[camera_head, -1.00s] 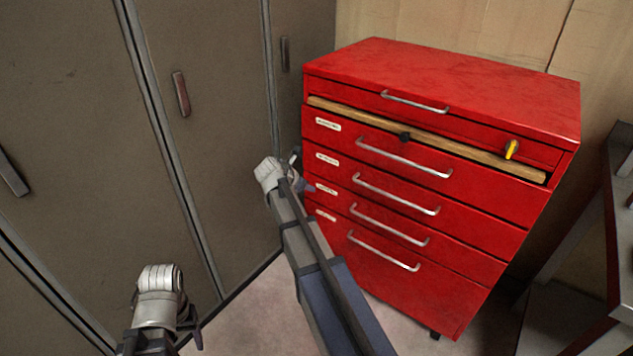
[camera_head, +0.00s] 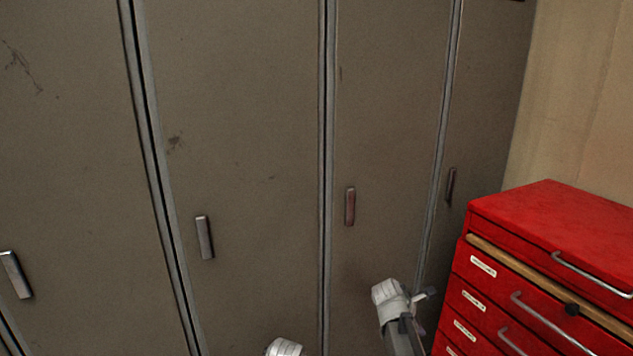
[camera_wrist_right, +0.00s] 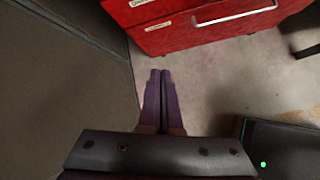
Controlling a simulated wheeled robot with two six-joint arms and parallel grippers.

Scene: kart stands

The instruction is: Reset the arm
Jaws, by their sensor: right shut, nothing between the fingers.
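My right gripper (camera_head: 426,294) is in front of the lockers, left of the red tool cabinet in the head view. In the right wrist view, its two purple fingers (camera_wrist_right: 160,98) lie side by side with their tips together and nothing between them. They point over the pale floor, below the cabinet's lower drawers. Of my left arm, only a white wrist part shows at the bottom edge of the head view; its gripper fingers are out of the picture.
Grey-brown lockers (camera_head: 250,110) with upright handles fill the left and middle. The red tool cabinet (camera_head: 560,215) stands at the right, with a wooden strip under its top drawer. The wrist view shows bare floor (camera_wrist_right: 215,85) and a dark object (camera_wrist_right: 285,145) at lower right.

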